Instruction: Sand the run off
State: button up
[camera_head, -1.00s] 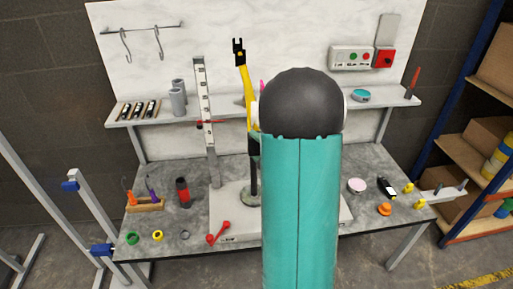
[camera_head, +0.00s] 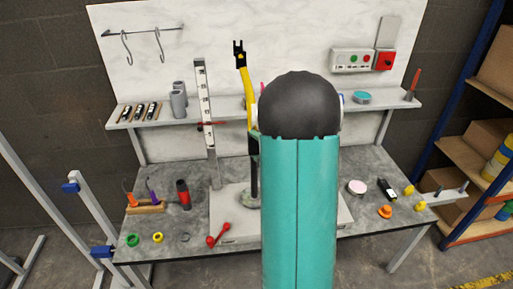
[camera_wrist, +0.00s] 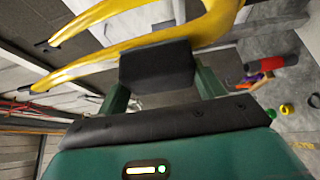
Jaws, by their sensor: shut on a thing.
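A yellow and black frame (camera_head: 247,85) stands upright on the bench stand, partly hidden by my arm. In the wrist view its yellow tubes (camera_wrist: 110,65) cross the top, with two prongs reaching left. My gripper (camera_wrist: 160,88) is shut on a dark block (camera_wrist: 157,66), which looks like a sanding block. The block is right beside the yellow tube; I cannot tell if they touch. My arm hides the gripper and block in the head view. I cannot make out the paint run.
The grey bench (camera_head: 185,225) holds a red and black cylinder (camera_head: 183,194), a red double-ended tool (camera_head: 218,235), a pink-topped tin (camera_head: 356,187) and small rings. A slotted upright post (camera_head: 205,120) stands left of the frame. A shelf (camera_head: 150,119) runs behind; a blue rack stands right.

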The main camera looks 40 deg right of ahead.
jog(key=shift+w+d+r, duration=0.1)
jog(key=shift+w+r, duration=0.05)
jog(key=shift+r, duration=1.75)
jog(key=shift+w+r, duration=0.15)
jog(key=shift+r, duration=1.75)
jog(key=shift+f, duration=3.8)
jog(key=shift+c, duration=0.3)
jog(key=shift+s, duration=0.25)
jog(key=shift+s+a, duration=0.55)
jog(key=shift+s, duration=0.25)
jog(key=shift+s+a, duration=0.6)
jog(key=shift+s, duration=0.2)
jog(key=shift+s+a, duration=0.55)
jog(key=shift+s, duration=0.25)
